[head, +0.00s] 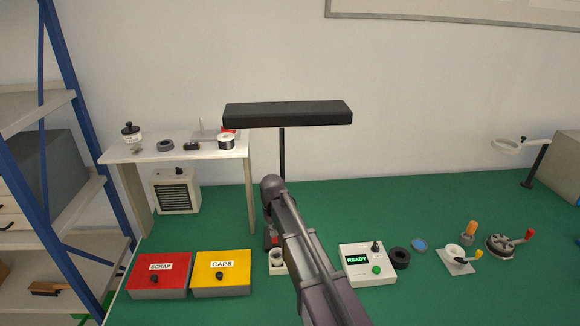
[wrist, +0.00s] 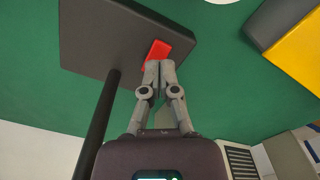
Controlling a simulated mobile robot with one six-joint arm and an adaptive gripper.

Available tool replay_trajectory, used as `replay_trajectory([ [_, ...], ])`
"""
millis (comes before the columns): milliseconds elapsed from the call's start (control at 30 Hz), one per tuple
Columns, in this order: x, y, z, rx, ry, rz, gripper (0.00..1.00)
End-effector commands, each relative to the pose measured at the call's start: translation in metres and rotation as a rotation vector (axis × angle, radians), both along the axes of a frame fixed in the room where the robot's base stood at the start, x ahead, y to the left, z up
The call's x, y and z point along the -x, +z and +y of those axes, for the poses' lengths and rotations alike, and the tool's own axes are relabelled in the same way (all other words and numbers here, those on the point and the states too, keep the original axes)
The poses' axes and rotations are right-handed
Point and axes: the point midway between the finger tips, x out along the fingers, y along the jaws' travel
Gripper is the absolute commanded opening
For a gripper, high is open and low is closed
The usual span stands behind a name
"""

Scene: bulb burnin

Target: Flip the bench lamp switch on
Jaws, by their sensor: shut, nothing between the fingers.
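The bench lamp stands on the green bench, with a long black lamp head (head: 288,113) on a thin dark post (head: 282,155). In the wrist view its dark flat base (wrist: 100,45) and post (wrist: 97,125) show, with a red switch (wrist: 158,50) on the base. My gripper (wrist: 159,66) is shut and empty, its fingertips at the edge of the red switch. I cannot tell whether they touch it or which way the switch is set. In the head view my arm hides much of the base.
A red SCRAP box (head: 158,283) and a yellow CAPS box (head: 221,281) stand left of the lamp. A white box with a READY display (head: 367,271) stands to the right. A small white table (head: 180,151) with parts is behind left.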

Motion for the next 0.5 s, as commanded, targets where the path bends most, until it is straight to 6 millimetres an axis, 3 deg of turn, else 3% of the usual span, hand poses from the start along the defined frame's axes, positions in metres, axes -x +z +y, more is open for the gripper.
replay_trajectory([
  [500,0.000,0.032,0.000,0.000,0.000,0.000,0.00],
])
